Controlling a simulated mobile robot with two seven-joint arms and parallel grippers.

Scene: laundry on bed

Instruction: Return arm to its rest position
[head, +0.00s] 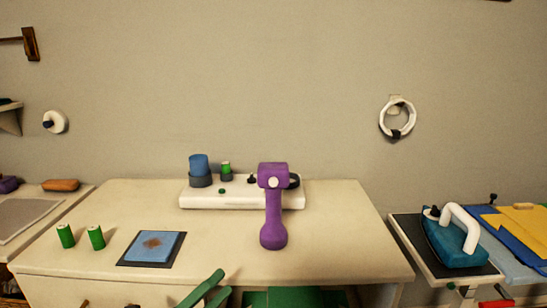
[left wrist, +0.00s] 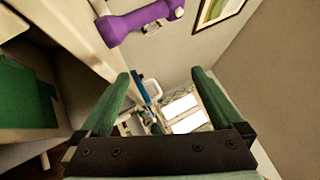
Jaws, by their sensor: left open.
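In the left wrist view the fingers (left wrist: 161,76) are spread wide apart. I see nothing held between them. The rest of my left arm is out of the head view. My right gripper is in neither view.
A cream table (head: 330,230) holds a purple handheld device (head: 273,215), a white base (head: 240,201), a blue cloth on a dark pad (head: 151,247) and two green cylinders (head: 96,238). A teal iron (head: 455,240) stands right. Something green (head: 290,298) is below the table's edge.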

